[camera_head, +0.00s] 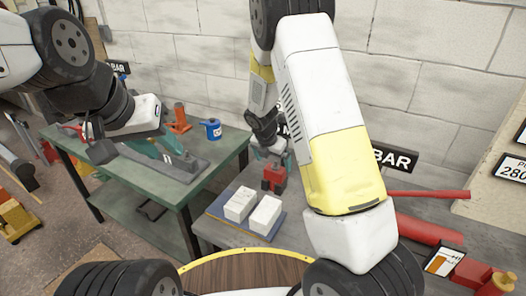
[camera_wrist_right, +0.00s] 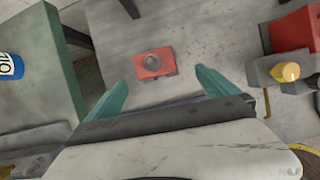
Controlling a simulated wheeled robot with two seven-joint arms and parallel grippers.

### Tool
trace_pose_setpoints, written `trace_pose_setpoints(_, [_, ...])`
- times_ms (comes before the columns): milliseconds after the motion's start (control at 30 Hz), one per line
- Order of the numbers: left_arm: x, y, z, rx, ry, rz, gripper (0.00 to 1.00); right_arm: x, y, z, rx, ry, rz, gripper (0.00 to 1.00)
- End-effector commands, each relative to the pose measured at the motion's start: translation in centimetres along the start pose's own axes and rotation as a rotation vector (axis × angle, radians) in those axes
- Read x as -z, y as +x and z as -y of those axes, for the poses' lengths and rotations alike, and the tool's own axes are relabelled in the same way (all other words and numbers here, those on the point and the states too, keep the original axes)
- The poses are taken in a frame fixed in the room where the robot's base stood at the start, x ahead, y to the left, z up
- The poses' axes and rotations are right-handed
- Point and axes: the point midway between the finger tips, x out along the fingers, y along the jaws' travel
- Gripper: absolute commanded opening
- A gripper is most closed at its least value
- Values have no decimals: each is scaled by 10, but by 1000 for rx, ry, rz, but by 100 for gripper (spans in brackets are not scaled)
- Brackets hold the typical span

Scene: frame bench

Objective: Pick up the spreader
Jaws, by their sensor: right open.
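A small red block with a round grey centre, which I take to be the spreader (camera_wrist_right: 153,63), lies on the grey bench in the right wrist view. In the head view a red piece (camera_head: 273,178), seemingly the same one, shows just below my right gripper (camera_head: 272,150). In the wrist view the right gripper's teal fingers (camera_wrist_right: 160,88) are apart, one each side of the block's near side, with nothing between them. My left gripper (camera_head: 158,148) hangs over the green table at the left. Its teal fingers look apart and empty.
Two white blocks (camera_head: 266,214) sit on a blue mat near the front. A blue jar (camera_head: 211,129) is on the green table (camera_head: 190,185). Red bars (camera_head: 430,228) lie at the right.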

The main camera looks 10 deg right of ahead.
Motion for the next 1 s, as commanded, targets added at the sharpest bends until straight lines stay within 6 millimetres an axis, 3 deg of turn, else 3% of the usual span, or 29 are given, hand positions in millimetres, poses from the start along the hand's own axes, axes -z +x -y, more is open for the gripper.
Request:
trace_pose_setpoints(700, [0, 0, 0, 0, 0, 0, 36, -3, 84, -3, 7, -59, 5, 98])
trace_pose_setpoints(967, [0, 0, 0, 0, 0, 0, 36, -3, 86, -3, 6, -57, 5, 98])
trace_pose_setpoints(1000, [0, 0, 0, 0, 0, 0, 36, -3, 86, -3, 6, -57, 5, 94])
